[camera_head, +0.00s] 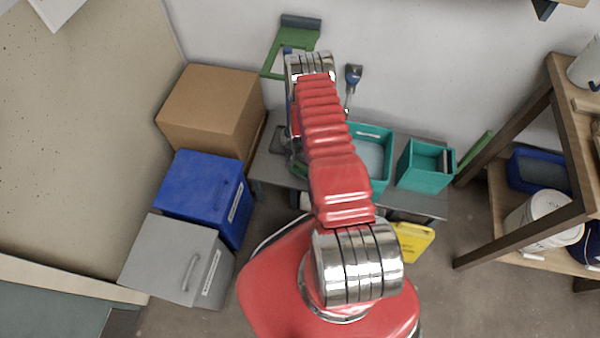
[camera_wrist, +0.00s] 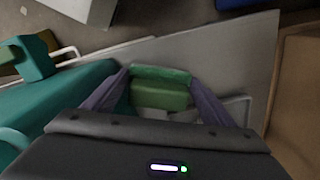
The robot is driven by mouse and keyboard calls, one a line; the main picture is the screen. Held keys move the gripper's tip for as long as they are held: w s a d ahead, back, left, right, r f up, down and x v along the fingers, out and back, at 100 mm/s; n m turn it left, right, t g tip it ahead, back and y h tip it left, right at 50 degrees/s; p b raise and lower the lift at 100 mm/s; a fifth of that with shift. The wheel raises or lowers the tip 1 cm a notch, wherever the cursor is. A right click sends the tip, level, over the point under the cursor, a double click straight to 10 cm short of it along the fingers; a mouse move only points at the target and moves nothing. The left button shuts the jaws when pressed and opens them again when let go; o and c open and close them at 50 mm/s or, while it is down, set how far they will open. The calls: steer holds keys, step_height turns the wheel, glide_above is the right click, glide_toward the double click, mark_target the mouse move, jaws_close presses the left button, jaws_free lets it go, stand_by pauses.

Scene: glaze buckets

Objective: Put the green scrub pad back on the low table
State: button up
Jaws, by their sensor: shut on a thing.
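The green scrub pad (camera_wrist: 160,95) is between the fingers of my gripper (camera_wrist: 158,76) in the wrist view. My gripper is shut on it. The low table (camera_head: 269,168) stands against the wall in the head view, and its grey top also shows in the wrist view (camera_wrist: 235,55). My gripper is over the left part of the table, mostly hidden behind my arm in the head view. I cannot tell whether the pad touches the tabletop.
A teal tub (camera_head: 383,180) and a smaller teal box (camera_head: 424,174) stand on the table's right part. A cardboard box (camera_head: 210,105), a blue box (camera_head: 200,190) and a grey box (camera_head: 175,255) are at left. A wooden shelf (camera_head: 525,227) stands at right.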

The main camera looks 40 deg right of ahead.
mark_target(300, 170)
steer(key=shift+f, duration=1.85)
steer(key=o, duration=0.7)
steer(key=shift+r, duration=6.05)
